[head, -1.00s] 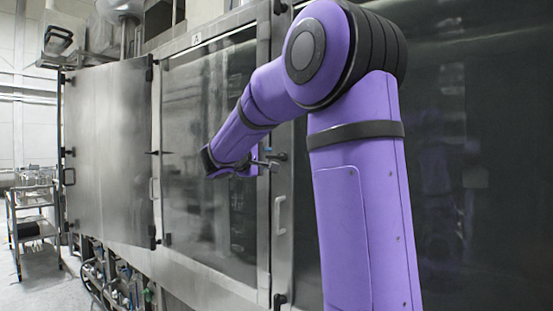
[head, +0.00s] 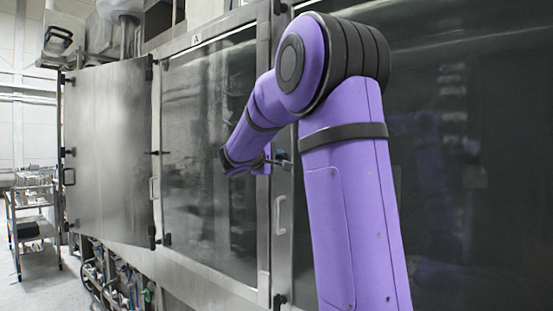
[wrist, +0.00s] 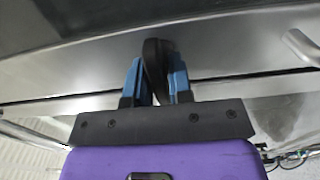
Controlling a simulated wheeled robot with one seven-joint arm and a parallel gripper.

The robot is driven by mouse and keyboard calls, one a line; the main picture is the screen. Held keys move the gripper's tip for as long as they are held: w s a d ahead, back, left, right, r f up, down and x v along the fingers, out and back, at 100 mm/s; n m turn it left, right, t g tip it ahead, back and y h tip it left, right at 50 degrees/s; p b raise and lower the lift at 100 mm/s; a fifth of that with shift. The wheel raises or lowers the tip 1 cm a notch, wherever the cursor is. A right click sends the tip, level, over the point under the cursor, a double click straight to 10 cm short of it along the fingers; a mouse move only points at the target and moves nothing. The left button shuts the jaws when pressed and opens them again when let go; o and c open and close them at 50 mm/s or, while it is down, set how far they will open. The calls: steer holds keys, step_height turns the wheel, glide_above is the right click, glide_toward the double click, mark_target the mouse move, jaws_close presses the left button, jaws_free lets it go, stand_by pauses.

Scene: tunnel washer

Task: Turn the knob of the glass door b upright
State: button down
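The black knob (wrist: 154,62) stands between the two blue fingertips of my gripper (wrist: 156,80) in the wrist view. It leans a little, its top toward the left finger. The fingers are apart with the knob between them, but I cannot tell whether they press on it. In the head view my gripper (head: 281,157) is at the frame between the glass door marked A (head: 205,150) and the large dark glass door (head: 470,120) on the right. The knob cannot be made out there.
A steel panel door (head: 108,150) stands at the left. A handle (head: 279,215) sits on the frame below my gripper. Pipes (head: 110,275) run under the doors, and a cart (head: 32,220) stands on the floor at far left.

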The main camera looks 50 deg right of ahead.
steer(key=shift+n, duration=0.4)
steer(key=n, duration=0.3)
steer(key=shift+n, duration=0.3)
steer(key=n, duration=0.4)
steer(key=shift+n, duration=0.3)
steer(key=n, duration=0.4)
steer(key=shift+n, duration=2.5)
steer(key=c, duration=1.2)
jaws_free()
steer(key=shift+o, duration=0.2)
